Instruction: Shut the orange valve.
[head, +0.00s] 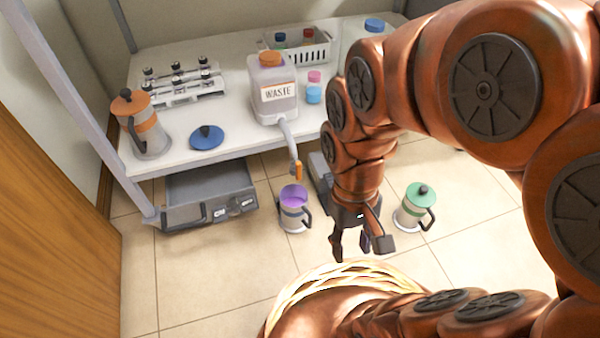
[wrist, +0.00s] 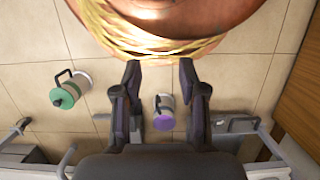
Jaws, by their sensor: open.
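The orange valve (head: 298,171) sits at the lower end of a grey spout (head: 287,132) that comes down from the white WASTE container (head: 274,92) over the table's front edge. A jug with a purple top (head: 293,207) stands on the floor below the valve. My gripper (head: 360,243) is open and empty, pointing down, to the right of the valve and apart from it. In the wrist view, my gripper (wrist: 160,76) has its fingers spread, and the purple-topped jug (wrist: 163,115) shows between them. I cannot make out the valve there.
A green-lidded jug (head: 416,207) stands on the floor to the right. An open grey drawer (head: 210,190) juts out under the table (head: 235,132). An orange-lidded jug (head: 142,127) and a blue lid (head: 207,138) are on the table's left.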

